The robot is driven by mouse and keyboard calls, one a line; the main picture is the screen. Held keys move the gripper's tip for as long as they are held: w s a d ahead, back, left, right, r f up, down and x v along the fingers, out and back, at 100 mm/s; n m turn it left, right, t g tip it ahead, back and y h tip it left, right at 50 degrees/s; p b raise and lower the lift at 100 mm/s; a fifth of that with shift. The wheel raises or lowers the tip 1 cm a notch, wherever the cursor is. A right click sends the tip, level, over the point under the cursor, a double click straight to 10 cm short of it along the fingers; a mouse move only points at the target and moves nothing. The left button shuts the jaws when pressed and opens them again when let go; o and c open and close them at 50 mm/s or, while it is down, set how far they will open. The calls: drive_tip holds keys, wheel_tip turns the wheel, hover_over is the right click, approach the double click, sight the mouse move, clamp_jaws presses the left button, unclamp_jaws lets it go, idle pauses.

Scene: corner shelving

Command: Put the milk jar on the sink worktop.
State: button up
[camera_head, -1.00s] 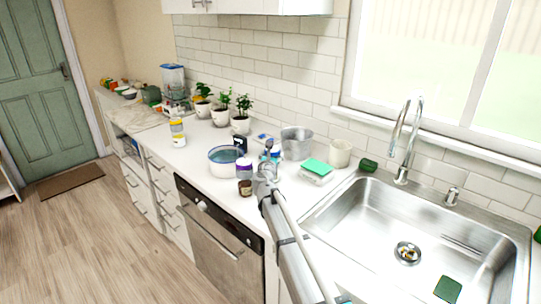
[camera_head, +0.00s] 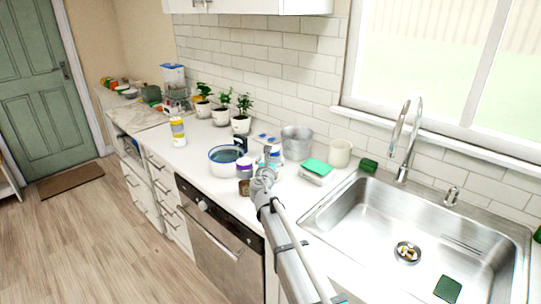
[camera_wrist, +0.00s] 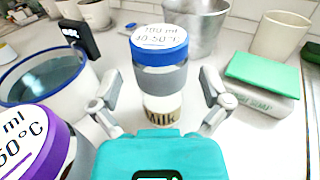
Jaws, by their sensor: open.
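The milk jar (camera_wrist: 160,62) has a blue lid, a grey band and a gold "Milk" label low on its pale body. It stands upright in the middle of the wrist view. In the head view the jar (camera_head: 277,151) shows partly behind my gripper (camera_head: 264,172). My gripper (camera_wrist: 161,80) is open, with one finger on each side of the jar and gaps still visible. The jar's base is partly hidden. The white worktop (camera_head: 215,143) runs along the wall up to the steel sink (camera_head: 360,225).
A purple-lidded jar (camera_wrist: 40,140) and a blue-and-white pot (camera_wrist: 45,85) stand close on the left. A metal bucket (camera_wrist: 190,25) is behind. A green sponge on a box (camera_wrist: 262,75) and a cream cup (camera_wrist: 283,32) are on the right.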

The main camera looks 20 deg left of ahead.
drive_tip(key=s+d, duration=0.1)
drive_tip(key=s, duration=0.6)
drive_tip(key=shift+s+d, duration=0.3)
drive_tip(key=shift+s, duration=0.1)
drive_tip(key=shift+s, duration=0.1)
idle(0.4)
